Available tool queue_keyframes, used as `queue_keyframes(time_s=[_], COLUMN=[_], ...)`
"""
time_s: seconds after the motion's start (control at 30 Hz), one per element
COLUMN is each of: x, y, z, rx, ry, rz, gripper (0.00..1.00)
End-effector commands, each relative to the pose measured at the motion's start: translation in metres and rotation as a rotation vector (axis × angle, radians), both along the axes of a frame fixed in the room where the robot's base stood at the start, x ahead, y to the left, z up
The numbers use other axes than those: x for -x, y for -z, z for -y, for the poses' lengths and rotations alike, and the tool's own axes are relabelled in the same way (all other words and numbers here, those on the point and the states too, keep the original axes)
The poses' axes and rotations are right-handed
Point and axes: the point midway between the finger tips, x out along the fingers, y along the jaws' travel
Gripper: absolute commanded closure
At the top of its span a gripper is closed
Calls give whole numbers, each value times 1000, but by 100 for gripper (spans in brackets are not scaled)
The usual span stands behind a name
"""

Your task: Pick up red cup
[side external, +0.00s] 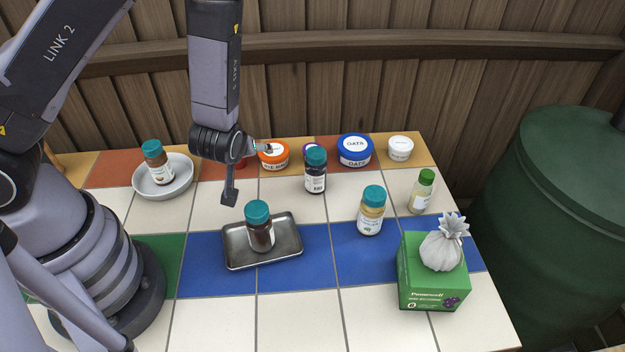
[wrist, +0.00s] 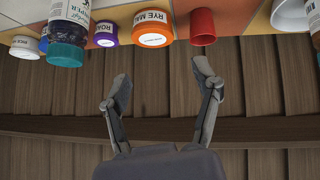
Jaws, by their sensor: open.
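The red cup (wrist: 203,27) shows at the top of the wrist view, right of centre, beside an orange-lidded jar marked as rye malt (wrist: 152,27). In the side view, only a bit of the red cup (side external: 241,163) shows behind my gripper, left of the orange-lidded jar (side external: 273,154). My gripper (side external: 246,172) is open, with its fingers spread and nothing between them. In the wrist view, my gripper (wrist: 163,75) has its right fingertip just below the red cup, apart from it in the picture.
Along the back stand a blue-lidded oats tub (side external: 355,150) and a white tub (side external: 401,148). Teal-capped bottles stand in a bowl (side external: 176,188), on a metal tray (side external: 236,262) and on the tiles. A green box (side external: 432,292) carries a tied sack (side external: 440,252). A wooden fence (side external: 400,100) is behind.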

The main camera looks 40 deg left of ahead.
Motion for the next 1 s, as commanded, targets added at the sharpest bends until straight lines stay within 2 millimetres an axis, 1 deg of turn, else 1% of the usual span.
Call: queue_keyframes(time_s=[0.03, 0.1, 0.2, 0.37, 0.47, 0.7, 0.8, 1.0], x=[9, 18, 28, 34, 29, -1, -11, -22], y=[16, 27, 34, 37, 40, 61, 68, 75], z=[-9, -21, -34, -44, -51, -81, -91, -99], rx=[-79, -175, -287, -376, -387, -385, -384, -383], ry=[-16, -34, -38, -30, -32, -36, -34, -29], rz=[8, 44, 89, 131, 137, 138, 138, 138], gripper=[36, 36, 36, 36, 36, 36, 36, 36])
